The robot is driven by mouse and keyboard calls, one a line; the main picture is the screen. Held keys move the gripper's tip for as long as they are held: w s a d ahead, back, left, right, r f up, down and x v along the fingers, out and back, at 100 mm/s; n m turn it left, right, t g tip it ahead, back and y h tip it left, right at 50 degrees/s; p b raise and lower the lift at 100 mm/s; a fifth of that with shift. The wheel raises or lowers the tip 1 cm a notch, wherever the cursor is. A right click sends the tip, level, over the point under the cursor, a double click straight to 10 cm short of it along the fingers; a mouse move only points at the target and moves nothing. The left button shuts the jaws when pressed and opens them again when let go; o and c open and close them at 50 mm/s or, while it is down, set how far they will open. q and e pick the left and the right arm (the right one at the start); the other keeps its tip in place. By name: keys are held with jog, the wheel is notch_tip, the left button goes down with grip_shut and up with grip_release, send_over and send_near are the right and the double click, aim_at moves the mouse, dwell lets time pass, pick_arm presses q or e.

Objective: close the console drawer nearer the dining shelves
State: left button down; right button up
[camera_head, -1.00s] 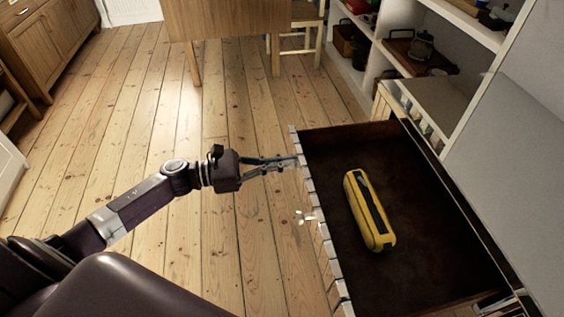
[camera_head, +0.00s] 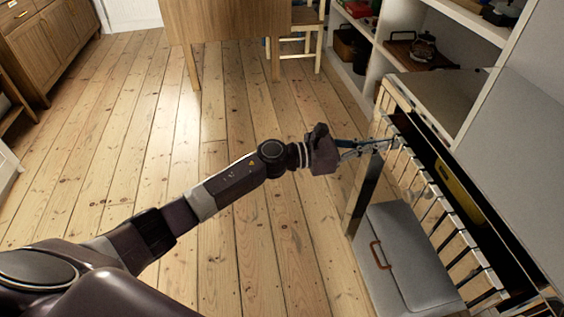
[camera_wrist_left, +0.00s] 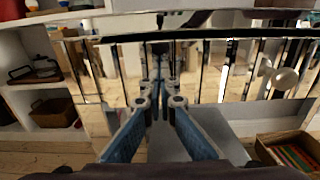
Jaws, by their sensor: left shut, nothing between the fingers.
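The console drawer (camera_head: 432,200) has a mirrored, ribbed front and stands open by a narrow gap. A yellow case (camera_head: 460,190) with a dark strip lies inside, partly hidden under the console top (camera_head: 525,150). My left gripper (camera_head: 390,143) is shut and empty, its tips at the drawer front near the end by the dining shelves (camera_head: 465,22); they appear to touch it. In the left wrist view, the shut fingers (camera_wrist_left: 160,88) point at the ribbed front (camera_wrist_left: 215,75), with a round knob (camera_wrist_left: 285,78) to the right. My right gripper is not in view.
A grey box (camera_head: 405,255) with a brown handle sits on the floor below the drawer. A wooden table (camera_head: 225,30) and a chair (camera_head: 303,40) stand at the back. Wooden cabinets (camera_head: 48,45) stand at the far left. The floorboards between are clear.

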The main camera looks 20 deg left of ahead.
pick_arm(q)
jog(key=b+x, duration=0.1)
jog(key=x, duration=0.5)
jog(key=shift+w+b, duration=0.1)
jog(key=shift+b, duration=0.2)
jog(key=shift+r, duration=0.1)
jog(key=shift+r, duration=0.1)
